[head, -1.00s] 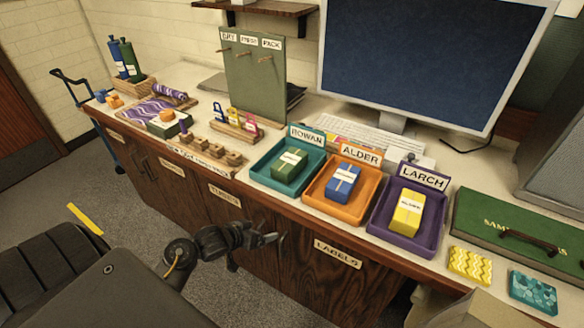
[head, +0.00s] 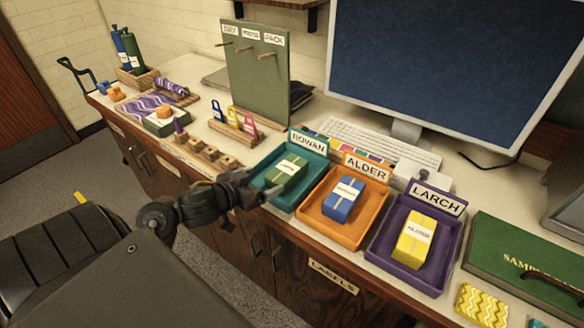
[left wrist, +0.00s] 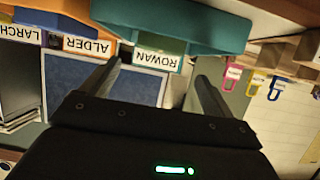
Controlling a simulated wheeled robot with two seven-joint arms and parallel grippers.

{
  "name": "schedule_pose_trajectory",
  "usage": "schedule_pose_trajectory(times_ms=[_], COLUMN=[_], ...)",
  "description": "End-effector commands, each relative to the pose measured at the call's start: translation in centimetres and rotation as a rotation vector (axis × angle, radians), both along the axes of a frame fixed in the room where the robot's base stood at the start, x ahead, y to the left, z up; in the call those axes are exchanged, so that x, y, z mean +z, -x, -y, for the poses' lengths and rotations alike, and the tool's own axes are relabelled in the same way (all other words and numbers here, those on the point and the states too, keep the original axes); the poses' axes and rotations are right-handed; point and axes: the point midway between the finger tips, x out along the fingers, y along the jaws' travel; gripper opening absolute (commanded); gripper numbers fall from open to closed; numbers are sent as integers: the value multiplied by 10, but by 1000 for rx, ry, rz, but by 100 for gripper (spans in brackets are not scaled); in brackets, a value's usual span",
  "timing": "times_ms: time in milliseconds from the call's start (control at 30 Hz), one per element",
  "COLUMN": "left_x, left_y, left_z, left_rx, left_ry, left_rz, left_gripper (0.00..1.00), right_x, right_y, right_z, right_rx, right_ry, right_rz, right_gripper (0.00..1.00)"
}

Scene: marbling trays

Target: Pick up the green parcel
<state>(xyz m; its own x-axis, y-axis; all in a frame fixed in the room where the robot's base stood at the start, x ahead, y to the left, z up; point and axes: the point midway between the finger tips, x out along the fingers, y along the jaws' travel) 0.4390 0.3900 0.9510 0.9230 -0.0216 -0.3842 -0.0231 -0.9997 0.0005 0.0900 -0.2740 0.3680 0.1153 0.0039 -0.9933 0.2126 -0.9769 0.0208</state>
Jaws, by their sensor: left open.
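The green parcel (head: 287,173) with a pale label lies in the teal ROWAN tray (head: 262,162) on the bench. My left gripper (head: 256,186) is open and empty at the tray's front left edge, left of the parcel and apart from it. In the left wrist view, which looks upside down, the two fingers (left wrist: 160,85) are spread, with the teal tray (left wrist: 205,25) beyond them. My right gripper is not in view.
The orange ALDER tray (head: 312,208) with a blue parcel (head: 343,198) and the purple LARCH tray (head: 378,243) with a yellow parcel (head: 413,238) stand to the right. A wooden peg block (head: 205,152) is left of the teal tray. A green board (head: 262,75) stands behind.

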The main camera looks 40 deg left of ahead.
Motion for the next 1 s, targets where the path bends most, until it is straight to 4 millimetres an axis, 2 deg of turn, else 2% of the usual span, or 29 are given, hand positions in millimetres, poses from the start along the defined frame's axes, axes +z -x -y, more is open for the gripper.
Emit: schedule_pose_trajectory(times_ms=[167, 367, 500, 733, 1000], left_x=[-3, -16, -21, -23, -40], left_y=[1, -23, -38, -45, -79], left_z=[-6, -10, -10, -8, -2], left_rx=[16, 26, 26, 22, 21], left_ry=[1, 5, 2, 1, 4], left_rz=[1, 3, 1, 0, 1], left_gripper=[87, 87, 87, 87, 87], right_x=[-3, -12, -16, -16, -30], right_y=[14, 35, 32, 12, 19], right_z=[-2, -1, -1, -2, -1], right_rx=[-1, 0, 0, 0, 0], right_ry=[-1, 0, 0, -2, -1], right_rz=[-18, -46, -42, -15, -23], right_gripper=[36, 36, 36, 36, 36])
